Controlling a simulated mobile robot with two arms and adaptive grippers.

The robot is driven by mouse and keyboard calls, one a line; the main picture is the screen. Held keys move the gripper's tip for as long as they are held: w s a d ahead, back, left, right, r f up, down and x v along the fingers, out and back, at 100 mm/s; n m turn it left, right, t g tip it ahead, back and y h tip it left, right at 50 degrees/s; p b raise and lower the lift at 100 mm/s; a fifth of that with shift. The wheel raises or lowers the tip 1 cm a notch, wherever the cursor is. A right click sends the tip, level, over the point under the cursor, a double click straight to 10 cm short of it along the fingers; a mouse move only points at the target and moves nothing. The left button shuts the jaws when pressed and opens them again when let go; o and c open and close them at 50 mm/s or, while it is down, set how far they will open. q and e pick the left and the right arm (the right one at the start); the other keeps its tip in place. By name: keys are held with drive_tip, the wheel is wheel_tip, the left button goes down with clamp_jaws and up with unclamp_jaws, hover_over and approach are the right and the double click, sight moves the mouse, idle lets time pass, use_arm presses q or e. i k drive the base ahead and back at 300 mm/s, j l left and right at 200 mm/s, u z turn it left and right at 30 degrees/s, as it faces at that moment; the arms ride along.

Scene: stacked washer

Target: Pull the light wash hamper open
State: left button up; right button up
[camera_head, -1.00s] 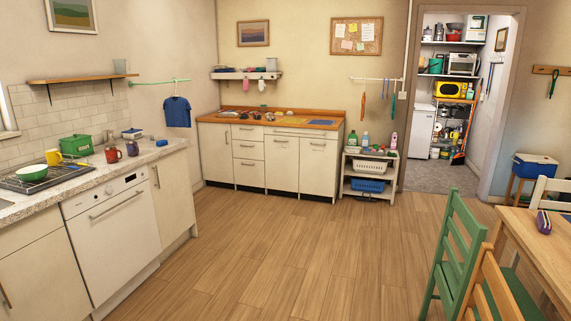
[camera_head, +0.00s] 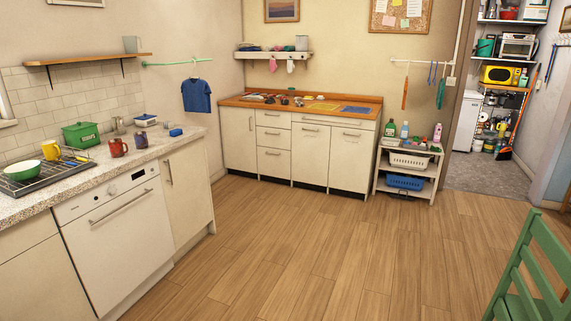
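A cream cabinet (camera_head: 298,168) with an orange-brown wooden top (camera_head: 300,108) stands against the back wall. It has a narrow door (camera_head: 238,141) at the left, a stack of drawers (camera_head: 272,146) and two wide fronts at the right, one at the middle (camera_head: 310,158) and one at the right end (camera_head: 351,162). Both wide fronts have a bar handle near the top and look shut. Small marks near these handles are too small to read, so I cannot tell which front is the light wash hamper. Neither of my grippers is in view.
A counter with a white appliance (camera_head: 118,235) runs along the left. A low shelf (camera_head: 435,171) with a white basket (camera_head: 410,161) and a blue basket (camera_head: 405,182) stands right of the cabinet. A green chair (camera_head: 535,265) is at lower right. The wooden floor (camera_head: 290,260) between is clear.

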sight(310, 144)
drive_tip(key=i, duration=5)
drive_tip(key=i+z, duration=0.1)
drive_tip(key=i, duration=0.5)
drive_tip(key=i+j+z, duration=0.1)
drive_tip(key=i, duration=0.5)
drive_tip(key=i+j+z, duration=0.1)
drive_tip(key=i, duration=0.5)
